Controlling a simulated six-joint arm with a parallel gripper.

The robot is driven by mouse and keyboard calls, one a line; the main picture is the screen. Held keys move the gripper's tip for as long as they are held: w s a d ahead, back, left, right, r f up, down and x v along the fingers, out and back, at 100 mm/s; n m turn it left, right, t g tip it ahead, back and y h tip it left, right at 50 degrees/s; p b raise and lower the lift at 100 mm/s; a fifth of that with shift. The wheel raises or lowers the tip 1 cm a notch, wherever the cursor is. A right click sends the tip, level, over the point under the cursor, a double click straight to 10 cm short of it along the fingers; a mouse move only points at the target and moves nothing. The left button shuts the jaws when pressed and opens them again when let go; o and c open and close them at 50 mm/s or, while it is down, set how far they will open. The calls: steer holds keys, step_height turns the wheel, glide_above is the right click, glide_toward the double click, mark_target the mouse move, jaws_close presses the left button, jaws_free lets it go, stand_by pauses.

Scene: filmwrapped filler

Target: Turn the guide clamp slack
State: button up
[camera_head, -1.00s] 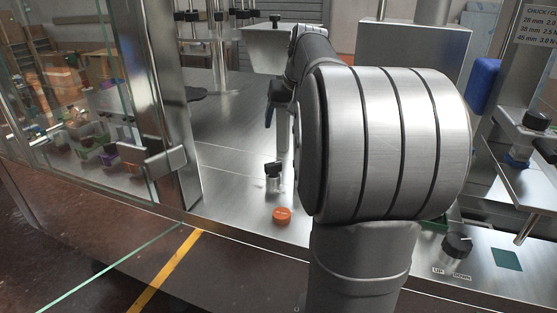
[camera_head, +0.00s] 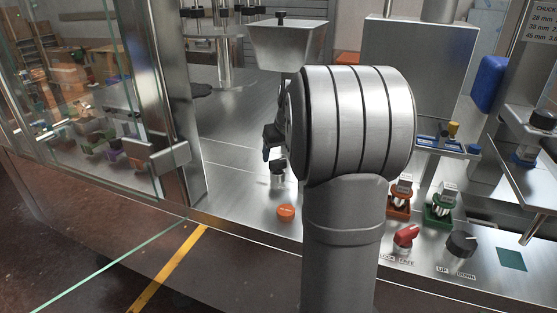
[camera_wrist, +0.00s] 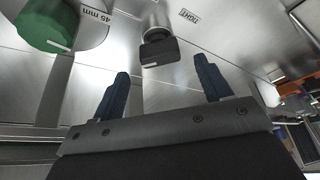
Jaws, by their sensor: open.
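A black clamp knob (camera_wrist: 158,50) shows in the wrist view, on a round metal base beside a label (camera_wrist: 190,16) that seems to read TIGHT. It lies beyond and between the tips of my gripper (camera_wrist: 163,78), which is open and empty, with blue fingers spread wider than the knob. No contact shows. In the head view a short post with a black top (camera_head: 277,165) stands on the steel deck and looks like the same knob. My gripper's blue finger (camera_head: 267,150) shows close to its upper left there; my arm hides the rest.
A green disc (camera_wrist: 46,26) with a 45 mm label lies at the upper left of the wrist view. In the head view, an orange disc (camera_head: 286,212), a red knob (camera_head: 406,235) and a black UP/DOWN knob (camera_head: 461,244) sit near the front edge. A glass door (camera_head: 85,100) stands left.

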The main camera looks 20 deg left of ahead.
mark_target(278, 161)
steer(key=shift+x, duration=2.1)
steer(key=c, duration=1)
